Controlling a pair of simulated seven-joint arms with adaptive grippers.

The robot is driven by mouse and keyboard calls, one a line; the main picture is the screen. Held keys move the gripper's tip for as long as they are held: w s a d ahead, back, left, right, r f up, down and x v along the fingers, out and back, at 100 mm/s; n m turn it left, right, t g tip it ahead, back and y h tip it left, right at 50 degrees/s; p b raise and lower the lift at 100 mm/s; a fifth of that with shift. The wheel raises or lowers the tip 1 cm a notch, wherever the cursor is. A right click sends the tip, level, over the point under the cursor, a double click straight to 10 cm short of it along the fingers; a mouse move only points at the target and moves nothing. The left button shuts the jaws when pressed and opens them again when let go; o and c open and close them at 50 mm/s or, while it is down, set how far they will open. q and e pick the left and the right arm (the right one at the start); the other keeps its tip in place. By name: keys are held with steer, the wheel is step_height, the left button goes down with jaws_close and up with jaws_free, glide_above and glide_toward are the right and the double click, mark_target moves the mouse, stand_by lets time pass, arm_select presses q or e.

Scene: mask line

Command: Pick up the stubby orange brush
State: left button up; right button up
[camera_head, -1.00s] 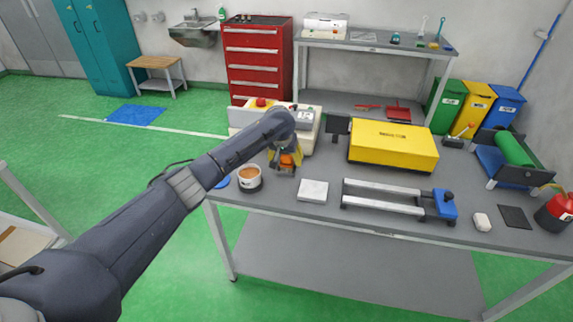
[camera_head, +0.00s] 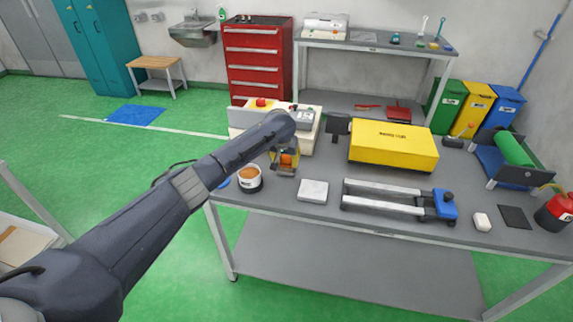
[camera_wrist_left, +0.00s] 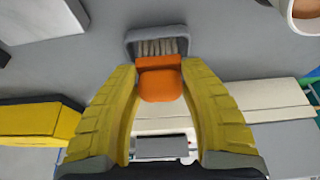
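The stubby orange brush (camera_wrist_left: 160,85) is between the two yellow fingers of my left gripper (camera_wrist_left: 160,65) in the left wrist view. The fingertips press against both sides of its orange body, with no clear gap. Its pale bristles point away from the gripper, inside a grey rim (camera_wrist_left: 130,42). In the head view the brush (camera_head: 286,160) is a small orange patch between the fingers of the left gripper (camera_head: 285,168), low over the near left part of the table. I cannot tell whether it touches the table. My right gripper is not in view.
A white cup (camera_head: 249,184) with brown contents stands just left of the gripper. A pale square block (camera_head: 313,190) lies to its right. A white-and-grey machine with a red button (camera_head: 261,102) is behind. A yellow case (camera_head: 394,145) and a rail frame (camera_head: 385,207) are further right.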

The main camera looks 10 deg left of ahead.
mark_target(286, 156)
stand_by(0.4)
arm_select(q)
step_height(286, 156, up, 20)
stand_by(0.7)
steer(key=o, duration=0.6)
steer(key=c, duration=0.5)
